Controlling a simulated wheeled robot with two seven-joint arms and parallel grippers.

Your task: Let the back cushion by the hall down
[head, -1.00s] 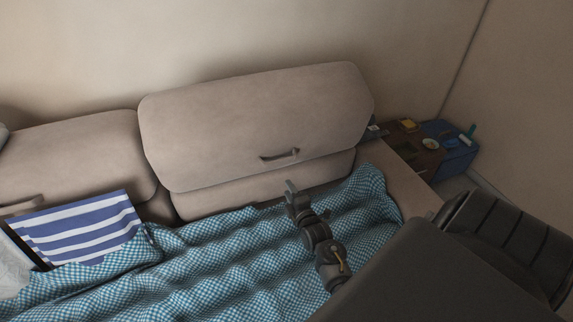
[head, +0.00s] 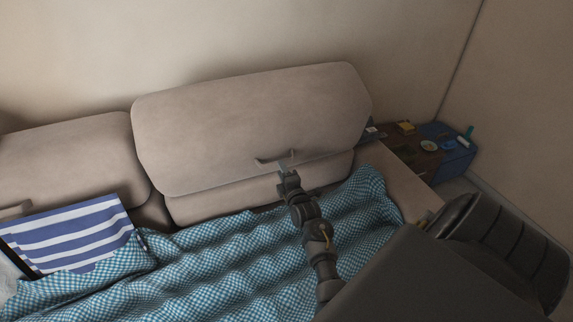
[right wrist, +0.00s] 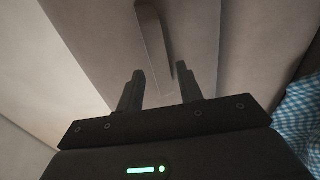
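The beige back cushion (head: 250,120) at the right end of the sofa leans up against the wall. A small grey-brown handle (head: 262,162) sits low on its front; it also shows in the right wrist view (right wrist: 152,50), running down toward the space between my fingers. My right gripper (head: 285,170) is at the handle's right part in the head view. In the right wrist view its two fingers (right wrist: 160,88) are apart, with the handle's lower end between or just beyond them. I cannot tell whether they touch it. My left gripper is not in view.
A second beige cushion (head: 75,155) stands to the left. A blue-checked blanket (head: 200,270) covers the seat, with a blue-and-white striped cloth (head: 75,235) at the left. A dark side table (head: 412,150) with small items and a blue box (head: 452,158) stand beyond the right armrest.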

